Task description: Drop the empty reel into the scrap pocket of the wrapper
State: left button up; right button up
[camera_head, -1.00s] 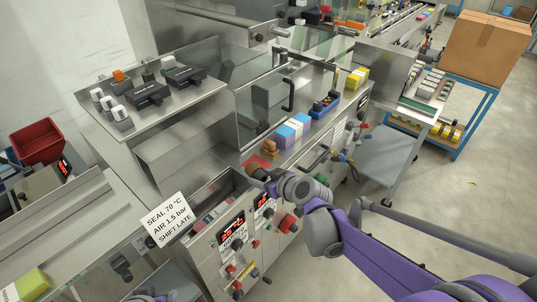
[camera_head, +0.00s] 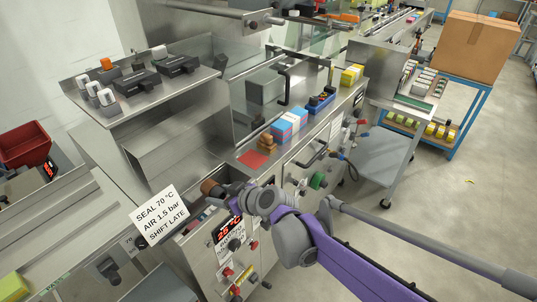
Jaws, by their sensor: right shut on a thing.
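My right gripper (camera_head: 221,194) reaches in from the right and is shut on the empty reel (camera_head: 208,187), a small brown cylinder at its tip. The reel is held near the front left corner of the steel wrapper (camera_head: 190,262). The scrap pocket (camera_head: 196,219), a narrow opening with coloured scraps inside, lies just below and left of the reel. The sign and my gripper hide part of the pocket. I cannot tell the exact height of the reel above it. My left gripper is not in view.
A white sign (camera_head: 160,214) stands at the pocket's left. A red pad (camera_head: 253,160), brown pieces (camera_head: 267,138) and blue-pink packs (camera_head: 289,125) lie along the wrapper's top. A clear guard (camera_head: 255,95) rises behind. Knobs and a display (camera_head: 228,229) are on the front.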

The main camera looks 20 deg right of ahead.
jog(key=shift+f, duration=0.1)
jog(key=o, duration=1.5)
jog(key=p+v, duration=0.1)
jog(key=v, duration=0.9)
jog(key=shift+s+d+r, duration=0.2)
jog(key=shift+s+d, duration=0.05)
jog(key=s+d+f+m+g+h, duration=0.1)
jog(key=s+d+f+m+h, duration=0.1)
jog(key=s, duration=0.4)
jog(key=s+d+f+m+g+h+p, duration=0.1)
jog(key=s+d+f+m+g+h, duration=0.1)
jog(key=s+d+f, duration=0.2)
jog(key=s+d+f+m+g+h+p, duration=0.1)
jog(key=s+d+f+m+h, duration=0.2)
jog(key=s, duration=0.6)
jog(key=shift+d+f, duration=0.55)
jog(key=shift+d, duration=0.1)
